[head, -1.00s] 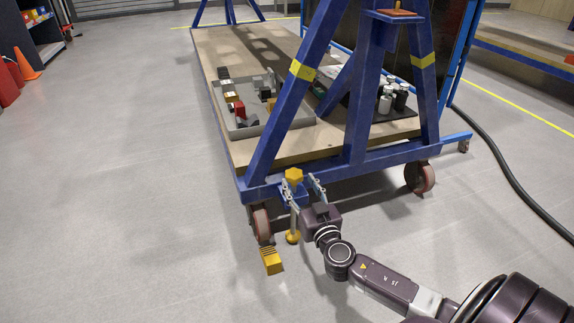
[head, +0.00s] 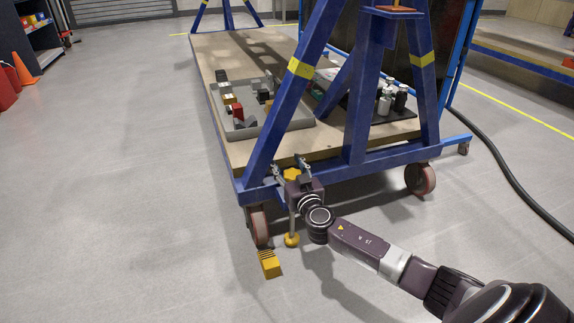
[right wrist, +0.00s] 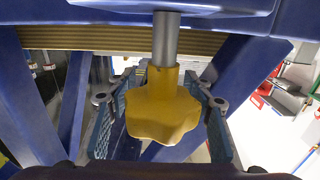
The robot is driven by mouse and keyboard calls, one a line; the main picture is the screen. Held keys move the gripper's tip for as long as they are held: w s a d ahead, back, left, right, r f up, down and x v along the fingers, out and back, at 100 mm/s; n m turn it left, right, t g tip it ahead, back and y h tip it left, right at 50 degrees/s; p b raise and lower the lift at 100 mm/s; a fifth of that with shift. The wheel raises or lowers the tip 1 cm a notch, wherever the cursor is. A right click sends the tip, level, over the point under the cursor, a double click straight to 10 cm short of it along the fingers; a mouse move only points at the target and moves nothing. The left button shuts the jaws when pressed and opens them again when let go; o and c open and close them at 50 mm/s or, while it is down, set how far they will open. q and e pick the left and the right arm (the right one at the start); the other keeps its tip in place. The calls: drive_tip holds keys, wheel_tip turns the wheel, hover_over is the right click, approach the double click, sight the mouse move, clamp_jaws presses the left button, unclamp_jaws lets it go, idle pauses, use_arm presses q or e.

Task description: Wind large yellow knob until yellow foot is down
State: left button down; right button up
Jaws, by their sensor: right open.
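The large yellow knob (head: 292,174) is at the near left corner of the blue jig frame. It is partly hidden behind my right gripper (head: 289,166) in the head view. In the right wrist view the lobed knob (right wrist: 163,106) fills the middle, with a grey shaft (right wrist: 165,40) running from it. My right gripper (right wrist: 158,100) is open, with one finger on each side of the knob; contact cannot be told. The yellow foot (head: 292,240) is below, close to the floor; whether it touches is unclear. My left gripper is not in view.
A red caster (head: 259,226) with a yellow pedal (head: 269,264) is left of the foot. Another caster (head: 420,180) is at the right. A grey tray (head: 262,126) with blocks lies on the wooden deck. A black hose (head: 505,175) lies on the right floor. The left floor is clear.

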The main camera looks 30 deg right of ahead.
drive_tip(key=c, duration=0.9)
drive_tip(key=shift+a+f, duration=0.1)
drive_tip(key=shift+c, duration=1.2)
drive_tip(key=shift+c, duration=0.4)
